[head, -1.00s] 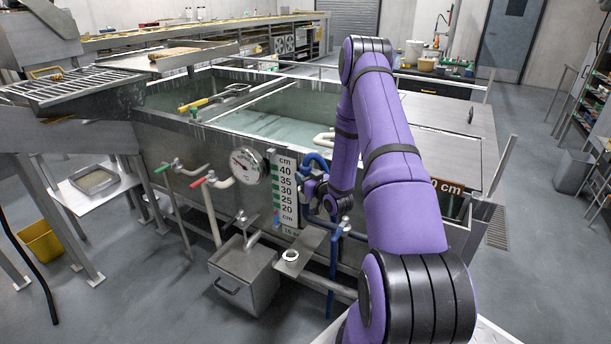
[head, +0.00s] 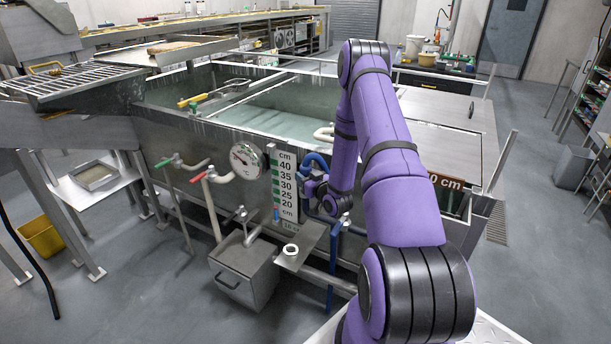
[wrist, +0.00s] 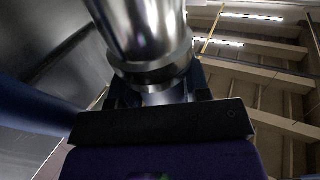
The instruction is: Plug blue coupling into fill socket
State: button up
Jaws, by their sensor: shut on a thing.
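My gripper (head: 318,190) is at the front wall of the tank, beside the white level scale, small and partly hidden by my purple arm in the head view. In the wrist view it is shut on a shiny metal cylindrical part (wrist: 148,35) with a stepped collar, which I take to be the coupling. No blue marking shows on it. A blue pipe or hose (wrist: 35,105) passes on the left of that view. Blue pipework (head: 316,160) rises beside my gripper in the head view. I cannot tell which fitting is the fill socket, or whether the coupling touches it.
The water tank (head: 215,135) has a level scale (head: 285,187) and a dial gauge (head: 246,160). Valves with green and red handles are left of the gauge. A metal box (head: 245,270) and a small plate with a white ring (head: 291,250) stand out below.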

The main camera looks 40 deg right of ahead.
jog(key=o, duration=1.1)
jog(key=shift+s+a, duration=0.15)
jog(key=shift+s, duration=1.1)
jog(key=shift+s+a, duration=0.2)
jog(key=shift+s, duration=1.05)
jog(key=shift+s+a, duration=0.15)
jog(key=shift+s, duration=1.1)
